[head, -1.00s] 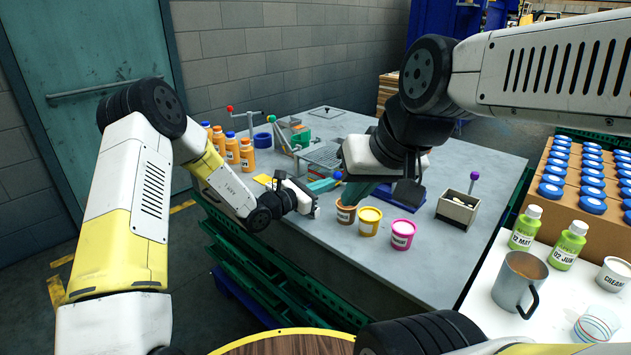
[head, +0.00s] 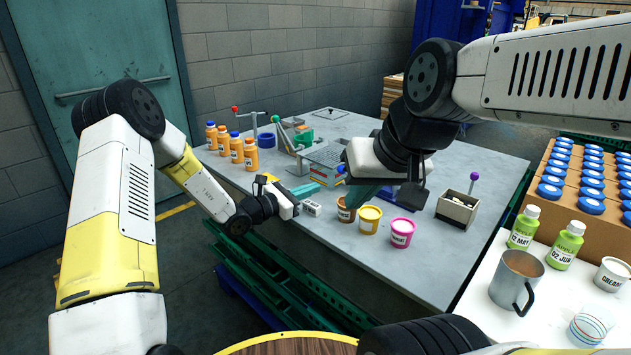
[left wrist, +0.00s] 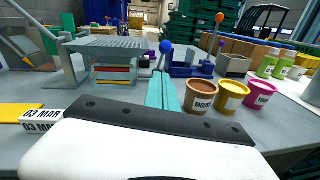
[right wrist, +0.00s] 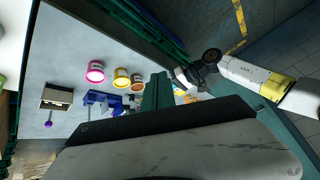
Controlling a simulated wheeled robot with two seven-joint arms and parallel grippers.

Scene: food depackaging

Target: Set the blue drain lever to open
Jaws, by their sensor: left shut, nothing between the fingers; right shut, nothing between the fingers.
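The blue-knobbed lever (left wrist: 166,47) shows in the left wrist view just beyond the teal fingers of my left gripper (left wrist: 160,76). Its shaft runs down behind those fingers; its base is hidden and I cannot tell its setting. In the head view its blue knob (head: 340,169) is beside my right gripper's wrist. My left gripper (head: 306,189) is shut and empty, low over the table's front, apart from the knob. My right gripper (head: 357,203) is shut and empty, fingers pointing down behind the brown cup; its shut fingers also show in the right wrist view (right wrist: 158,78).
Brown (head: 346,210), yellow (head: 369,220) and pink (head: 402,232) cups line the front edge. A grey slotted rack (left wrist: 105,44) stands behind. A labelled white block (head: 312,207) lies near my left gripper. A box with a purple-knobbed lever (head: 458,207) stands right. Orange bottles (head: 236,150) stand left.

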